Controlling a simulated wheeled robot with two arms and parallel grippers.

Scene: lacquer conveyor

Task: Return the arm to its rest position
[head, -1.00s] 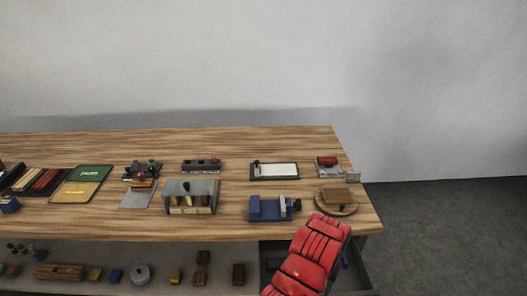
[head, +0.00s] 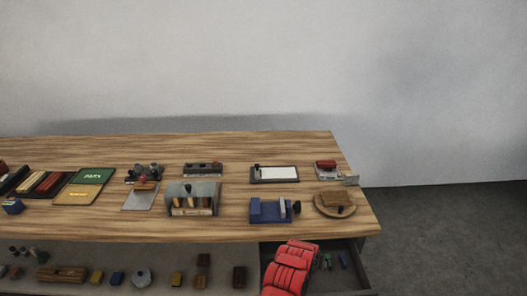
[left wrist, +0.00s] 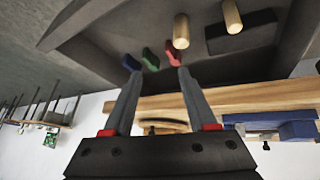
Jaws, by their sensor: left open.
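My red arm (head: 290,268) rises from the bottom of the head view, in front of the bench's right part and over the left side of an open drawer (head: 355,283). Its gripper is not clearly seen there. In the left wrist view my left gripper (left wrist: 158,72) has its two fingers apart with nothing between them. Beyond its tips, small blue (left wrist: 131,62), green (left wrist: 150,59) and red (left wrist: 172,53) pieces lie in the drawer. My right gripper is in neither view.
The wooden bench (head: 110,225) carries a blue vise (head: 270,211), a round board (head: 335,211), a clipboard-like pad (head: 274,174) and a clear-fronted rack (head: 192,197). A lower shelf (head: 215,262) holds several small blocks. Open floor (head: 450,235) lies right of the bench.

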